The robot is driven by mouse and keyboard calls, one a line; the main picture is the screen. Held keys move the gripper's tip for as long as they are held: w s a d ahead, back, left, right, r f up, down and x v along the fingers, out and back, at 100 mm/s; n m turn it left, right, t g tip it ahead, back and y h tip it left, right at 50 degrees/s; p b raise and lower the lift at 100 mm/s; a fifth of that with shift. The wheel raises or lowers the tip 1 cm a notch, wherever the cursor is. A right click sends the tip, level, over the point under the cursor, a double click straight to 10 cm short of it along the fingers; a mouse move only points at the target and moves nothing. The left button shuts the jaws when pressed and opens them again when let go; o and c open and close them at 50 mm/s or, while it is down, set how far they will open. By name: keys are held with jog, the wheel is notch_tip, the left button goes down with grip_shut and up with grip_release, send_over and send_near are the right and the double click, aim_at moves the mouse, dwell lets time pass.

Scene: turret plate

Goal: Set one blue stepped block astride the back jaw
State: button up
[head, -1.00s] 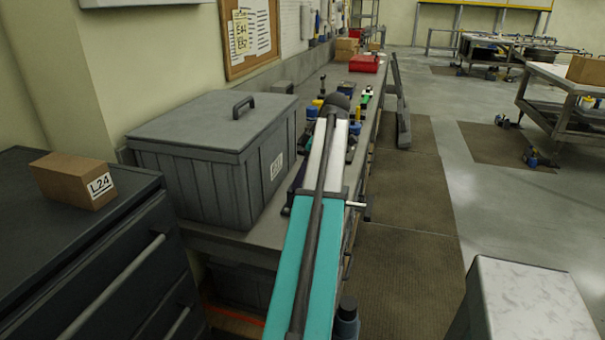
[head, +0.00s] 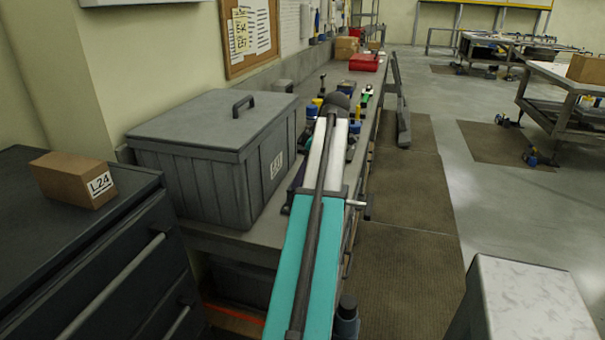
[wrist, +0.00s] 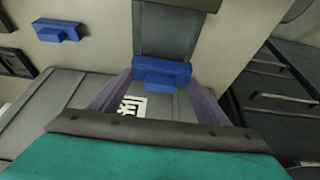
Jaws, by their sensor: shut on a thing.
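In the wrist view a blue stepped block (wrist: 161,71) sits between the two purple-grey fingers of my gripper (wrist: 162,76), which is shut on it. Its narrower step faces the camera. A dark grey upright piece (wrist: 166,38) with a black end lies just beyond the block; I cannot tell whether it is the back jaw or whether the block touches it. A second blue stepped block (wrist: 60,30) lies apart on a pale surface at the upper left. In the head view my own arm hides the gripper and the held block.
A grey lidded bin (head: 215,150) stands on the long workbench (head: 262,232), left of my arm; its label shows between the fingers in the wrist view. Small tools and a red box (head: 364,62) stand farther along the bench. A dark drawer cabinet (head: 120,235) is at left.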

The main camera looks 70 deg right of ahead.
jog(key=o, duration=1.1)
jog(key=shift+o, duration=0.2)
jog(key=shift+r, duration=0.1)
jog(key=b+v, duration=0.1)
jog(key=v, duration=1.2)
jog(key=shift+r, duration=0.3)
